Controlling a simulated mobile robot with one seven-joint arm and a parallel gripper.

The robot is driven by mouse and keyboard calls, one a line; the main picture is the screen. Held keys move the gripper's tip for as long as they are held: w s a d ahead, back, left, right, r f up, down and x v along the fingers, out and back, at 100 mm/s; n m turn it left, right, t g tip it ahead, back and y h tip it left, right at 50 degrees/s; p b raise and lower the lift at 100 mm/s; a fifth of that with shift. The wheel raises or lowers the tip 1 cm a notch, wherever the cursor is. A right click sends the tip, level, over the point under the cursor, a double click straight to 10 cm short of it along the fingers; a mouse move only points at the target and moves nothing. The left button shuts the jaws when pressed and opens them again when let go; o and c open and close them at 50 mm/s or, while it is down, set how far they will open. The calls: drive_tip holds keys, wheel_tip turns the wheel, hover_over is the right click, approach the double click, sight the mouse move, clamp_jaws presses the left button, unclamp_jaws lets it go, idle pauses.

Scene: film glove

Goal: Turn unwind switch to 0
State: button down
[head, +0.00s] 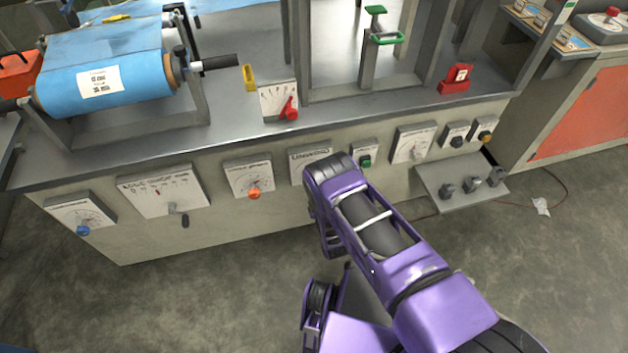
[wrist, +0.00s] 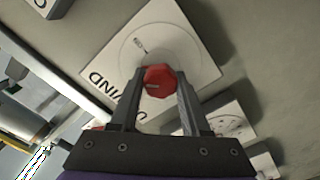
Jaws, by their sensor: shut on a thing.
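The unwind switch plate (head: 310,153) is on the front panel of the machine in the head view, partly hidden by my arm. In the wrist view the white plate (wrist: 195,45) is tilted, with part of the lettering "WIND" readable. Its red faceted knob (wrist: 160,79) has a pale pointer mark and sits in the middle. My gripper (wrist: 159,74) has one finger on each side of the knob and is shut on it. The small dial markings are too blurred to read. The knob is hidden behind my arm in the head view.
A low shelf with pedals (head: 462,205) juts out at right. The floor in front is mostly clear.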

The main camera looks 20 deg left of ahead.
drive_tip(key=n, duration=0.5)
drive_tip(key=shift+a, duration=0.1)
drive_tip(key=shift+f+n, duration=0.1)
drive_tip(key=shift+n, duration=1.7)
drive_tip(key=shift+c, duration=1.9)
unclamp_jaws()
drive_tip(key=shift+s, duration=0.15)
